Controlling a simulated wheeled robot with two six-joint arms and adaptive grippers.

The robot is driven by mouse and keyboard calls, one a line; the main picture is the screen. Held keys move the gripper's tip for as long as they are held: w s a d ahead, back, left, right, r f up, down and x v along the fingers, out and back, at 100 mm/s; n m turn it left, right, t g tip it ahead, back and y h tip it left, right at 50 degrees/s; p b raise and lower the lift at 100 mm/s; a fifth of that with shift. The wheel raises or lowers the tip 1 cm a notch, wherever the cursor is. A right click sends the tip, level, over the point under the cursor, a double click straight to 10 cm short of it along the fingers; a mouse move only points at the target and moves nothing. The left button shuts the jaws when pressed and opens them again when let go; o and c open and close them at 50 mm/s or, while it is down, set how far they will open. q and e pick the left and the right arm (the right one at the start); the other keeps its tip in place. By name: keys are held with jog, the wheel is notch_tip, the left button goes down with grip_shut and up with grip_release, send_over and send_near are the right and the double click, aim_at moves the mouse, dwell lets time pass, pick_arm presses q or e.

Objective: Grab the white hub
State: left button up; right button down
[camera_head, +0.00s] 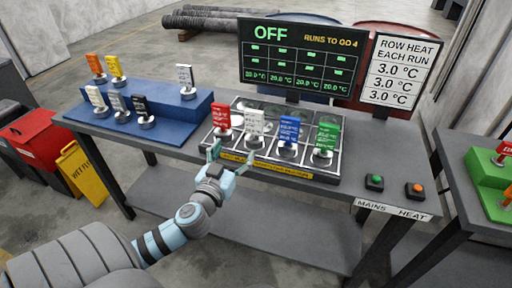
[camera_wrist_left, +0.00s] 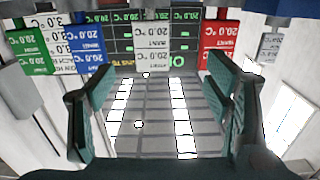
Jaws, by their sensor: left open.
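The white hub (camera_head: 255,125) stands upright in the rack on the table, between a red one (camera_head: 221,118) and a blue one (camera_head: 288,132). A green one (camera_head: 326,138) stands at the right end of the row. My left gripper (camera_head: 232,156) is open and empty at the front edge of the rack, just in front of the white hub. In the left wrist view the picture is upside down. The white hub's tag (camera_wrist_left: 156,45) there lies beyond and between the open fingers (camera_wrist_left: 160,88), apart from them. My right gripper is not in view.
A blue stepped stand (camera_head: 185,108) on the left holds several tagged pieces, including a white-tagged one (camera_head: 185,76). A dark screen (camera_head: 300,55) reading OFF and a row heat sign (camera_head: 402,70) stand behind the rack. Green (camera_head: 374,181) and orange (camera_head: 414,188) buttons sit to its right.

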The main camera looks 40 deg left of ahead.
aim_at(254, 121)
pick_arm(q)
jog(key=x, duration=0.4)
jog(key=d+r+p+x, duration=0.1)
jog(key=x, duration=0.4)
jog(key=r+p+x, duration=0.1)
jog(key=x, duration=0.4)
jog(key=shift+w+d+r, duration=0.1)
jog(key=shift+w+d, duration=0.1)
jog(key=shift+w, duration=0.1)
grip_shut()
